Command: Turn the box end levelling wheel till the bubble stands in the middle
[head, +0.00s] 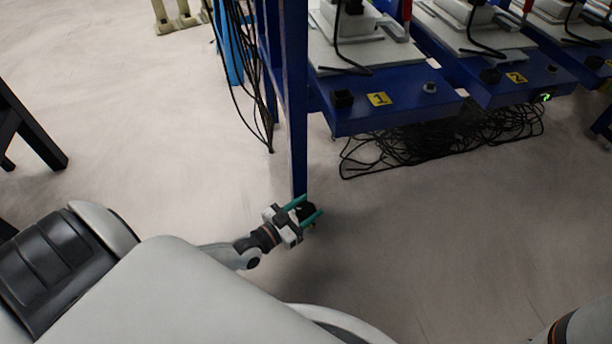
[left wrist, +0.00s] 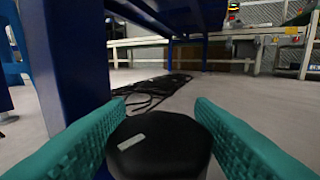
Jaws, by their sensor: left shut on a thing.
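The levelling wheel (left wrist: 160,150) is a black, faceted knob with a small pale mark on its top. It sits at the foot of the blue table leg and fills the space between my left gripper's fingers in the left wrist view. In the head view it is a dark shape (head: 307,211) at the leg's lower end. My left gripper (head: 307,208) has teal ribbed fingers, one on each side of the wheel, and is shut on it. The fingers also show in the left wrist view (left wrist: 158,130). No bubble can be made out in either view. My right gripper is out of view.
The blue leg (head: 294,110) rises beside my gripper to the blue bench (head: 395,115) with a yellow plate marked 1. Black cables (head: 440,140) lie in a heap under the benches, and others hang left of the leg. Open floor (head: 150,130) lies to the left.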

